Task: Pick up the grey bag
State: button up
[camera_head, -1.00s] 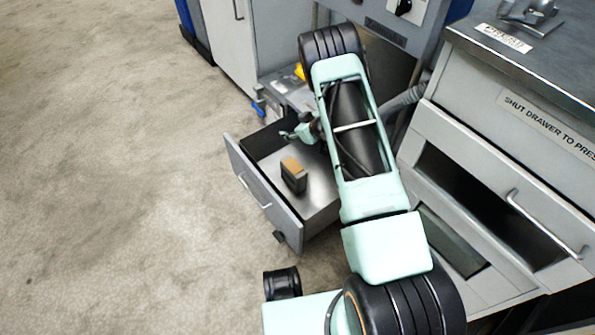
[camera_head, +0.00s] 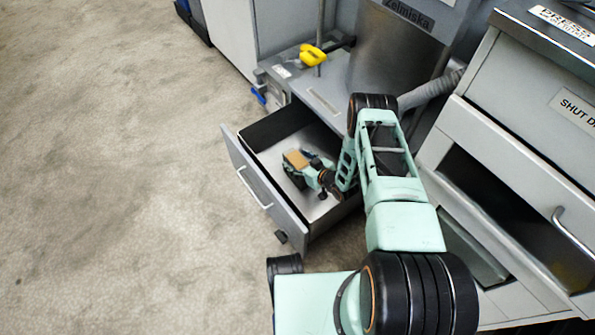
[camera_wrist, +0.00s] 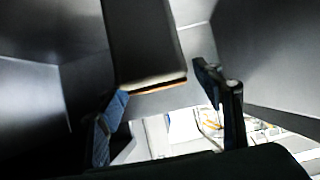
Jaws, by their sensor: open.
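The likely grey bag (camera_head: 296,159) is a small dark, box-shaped thing with a tan top, inside the open drawer (camera_head: 246,178). My gripper (camera_head: 310,170) is down in the drawer, close beside it on its right, partly covering it in the head view. In the wrist view, the bag (camera_wrist: 145,42) is a dark grey block with a thin brown edge, reaching down from the top of the picture. My open gripper (camera_wrist: 162,82) has one finger on each side of its near end. I cannot tell whether either finger touches it.
The drawer walls stand close around my gripper. A yellow-handled thing (camera_head: 313,55) is on the grey machine (camera_head: 325,98) behind the drawer. A cabinet with a drawer handle (camera_head: 570,235) stands at the right. The floor (camera_head: 110,170) at the left is clear.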

aim_at(290, 155)
jog(key=b+x, duration=0.2)
jog(key=x, duration=0.3)
jog(key=shift+s+a+f+b, duration=0.1)
jog(key=shift+f+b, duration=0.05)
jog(key=shift+b, duration=0.2)
jog(key=shift+w+a, duration=0.15)
jog(key=shift+w, duration=0.15)
grip_shut()
